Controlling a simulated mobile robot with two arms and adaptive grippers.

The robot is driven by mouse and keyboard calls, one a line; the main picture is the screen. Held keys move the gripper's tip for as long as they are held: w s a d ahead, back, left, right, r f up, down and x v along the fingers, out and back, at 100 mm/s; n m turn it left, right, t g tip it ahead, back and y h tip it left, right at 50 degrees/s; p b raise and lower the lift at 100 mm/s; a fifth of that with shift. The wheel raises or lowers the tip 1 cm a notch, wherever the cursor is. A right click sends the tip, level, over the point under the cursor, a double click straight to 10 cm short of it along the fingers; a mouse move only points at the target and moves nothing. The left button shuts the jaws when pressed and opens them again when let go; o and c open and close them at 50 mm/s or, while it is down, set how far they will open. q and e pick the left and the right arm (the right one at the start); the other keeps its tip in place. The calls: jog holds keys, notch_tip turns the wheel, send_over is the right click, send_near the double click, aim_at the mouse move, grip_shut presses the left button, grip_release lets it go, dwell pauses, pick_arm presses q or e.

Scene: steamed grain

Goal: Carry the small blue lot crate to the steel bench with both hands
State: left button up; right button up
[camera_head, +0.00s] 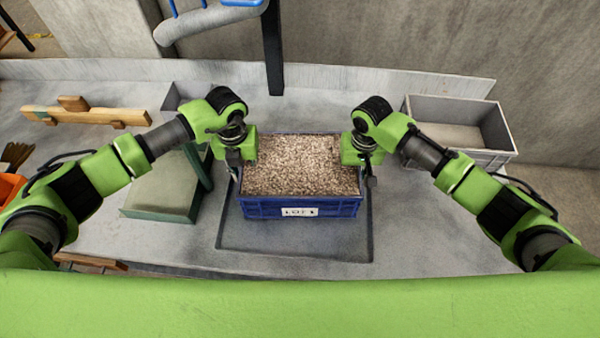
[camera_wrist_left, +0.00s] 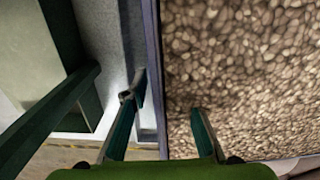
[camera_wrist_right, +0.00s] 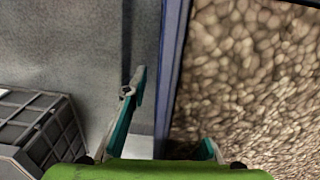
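The blue lot crate (camera_head: 270,208), labelled "LOT 1" and full of pale brown grain (camera_head: 300,165), stands upright on a dark rectangular area (camera_head: 295,240) of the grey bench top (camera_head: 430,235). My left gripper (camera_head: 236,165) is at its left side wall, and my right gripper (camera_head: 369,168) is at its right side wall. In the left wrist view the fingers (camera_wrist_left: 163,125) stand apart on either side of the crate wall (camera_wrist_left: 154,60). In the right wrist view the fingers (camera_wrist_right: 170,125) also straddle the wall (camera_wrist_right: 172,60). The inner fingertips are over or in the grain.
An empty grey crate (camera_head: 490,157) stands at the right, behind my right forearm. A green flat-topped object (camera_head: 160,195) stands left of the blue crate. A wooden tool (camera_head: 85,113) lies at the back left. A dark post (camera_head: 272,50) rises behind the crate.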

pick_arm(q)
grip_shut()
pick_arm(e)
grip_shut()
